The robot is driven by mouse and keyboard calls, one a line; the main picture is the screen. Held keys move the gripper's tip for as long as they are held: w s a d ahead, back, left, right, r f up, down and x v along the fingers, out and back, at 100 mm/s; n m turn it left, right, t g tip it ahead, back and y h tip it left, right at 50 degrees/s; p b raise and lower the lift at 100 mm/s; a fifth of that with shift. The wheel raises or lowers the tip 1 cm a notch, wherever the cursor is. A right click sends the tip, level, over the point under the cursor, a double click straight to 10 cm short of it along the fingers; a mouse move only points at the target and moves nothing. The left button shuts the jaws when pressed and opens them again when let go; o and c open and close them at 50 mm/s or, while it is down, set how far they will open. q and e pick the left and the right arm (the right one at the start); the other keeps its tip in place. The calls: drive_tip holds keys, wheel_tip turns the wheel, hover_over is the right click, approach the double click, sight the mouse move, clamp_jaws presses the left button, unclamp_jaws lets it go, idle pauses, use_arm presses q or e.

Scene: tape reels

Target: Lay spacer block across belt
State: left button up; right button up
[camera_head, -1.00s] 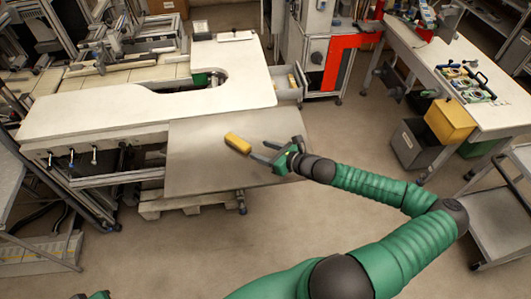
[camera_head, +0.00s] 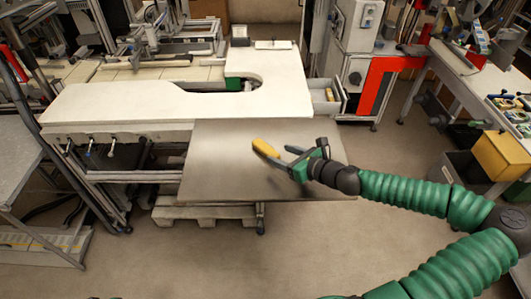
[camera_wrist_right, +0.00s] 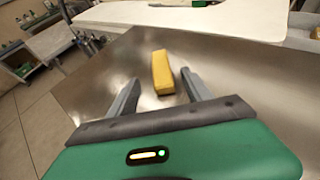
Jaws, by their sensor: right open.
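The yellow spacer block (camera_head: 265,148) lies on the bare metal plate (camera_head: 220,170) at the front of the workbench. My right gripper (camera_head: 275,152) comes in from the right, open, with its fingers pointing at the block. In the right wrist view the block (camera_wrist_right: 162,72) shows ahead of the two grey fingers, its near end in line between the fingertips (camera_wrist_right: 160,77). Whether the fingers touch it I cannot tell. A pale segmented strip (camera_head: 150,73) behind the white bench top may be the belt. My left gripper is not in view.
The white bench top (camera_head: 120,103) with a curved cutout lies behind the plate and is mostly clear. An open drawer (camera_head: 325,97) and a red-framed cabinet (camera_head: 375,85) stand to its right. A yellow bin (camera_head: 500,155) is at the far right.

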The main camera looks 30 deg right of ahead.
sight(272, 152)
drive_tip(key=x, duration=0.6)
drive_tip(key=shift+w+d+f, duration=0.2)
drive_tip(key=shift+f, duration=0.35)
drive_tip(key=shift+a, duration=0.1)
drive_tip(key=shift+c, duration=1.1)
clamp_jaws()
